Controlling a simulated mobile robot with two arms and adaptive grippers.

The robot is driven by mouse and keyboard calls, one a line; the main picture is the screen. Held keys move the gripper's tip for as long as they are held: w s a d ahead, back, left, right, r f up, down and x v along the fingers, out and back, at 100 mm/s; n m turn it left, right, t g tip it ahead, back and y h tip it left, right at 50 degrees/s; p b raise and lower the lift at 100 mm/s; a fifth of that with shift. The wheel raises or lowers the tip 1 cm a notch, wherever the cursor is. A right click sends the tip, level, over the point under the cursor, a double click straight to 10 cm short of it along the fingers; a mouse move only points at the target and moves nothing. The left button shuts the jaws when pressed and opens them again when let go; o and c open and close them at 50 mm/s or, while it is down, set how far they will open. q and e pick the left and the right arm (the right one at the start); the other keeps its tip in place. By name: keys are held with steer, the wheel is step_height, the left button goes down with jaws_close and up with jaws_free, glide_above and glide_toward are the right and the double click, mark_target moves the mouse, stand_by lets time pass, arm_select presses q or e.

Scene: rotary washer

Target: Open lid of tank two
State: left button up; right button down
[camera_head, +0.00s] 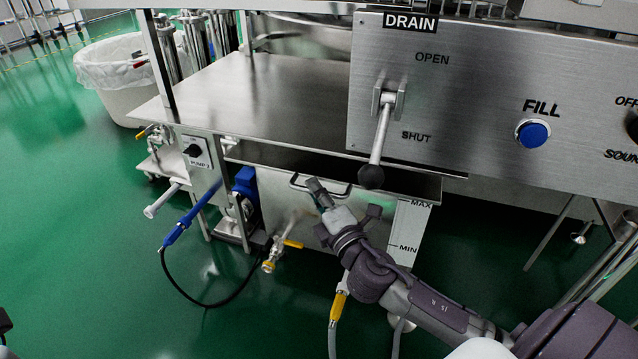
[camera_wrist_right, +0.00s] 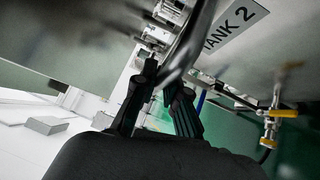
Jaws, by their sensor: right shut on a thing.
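Tank two (camera_head: 277,208) is a pale metal box under the steel table, with MAX and MIN marks at its right. The wrist view shows its "TANK 2" label (camera_wrist_right: 236,28). A dark bar handle (camera_head: 300,187) sits at its top front edge; the wrist view shows it as a curved bar (camera_wrist_right: 189,45). The lid (camera_head: 405,187) looks flat and closed, mostly hidden below the table. My right gripper (camera_head: 322,196) is at the handle; in the wrist view its fingers (camera_wrist_right: 166,85) are closed around the bar.
The steel table (camera_head: 270,95) overhangs the tank closely. The drain lever (camera_head: 379,140) hangs just above my right arm. Green floor is free farther left.

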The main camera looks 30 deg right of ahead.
steer(key=c, duration=1.2)
jaws_free()
steer(key=s+f, duration=0.1)
steer(key=s, duration=1)
steer(key=shift+s+a+f, duration=0.35)
steer(key=shift+s+a, duration=0.05)
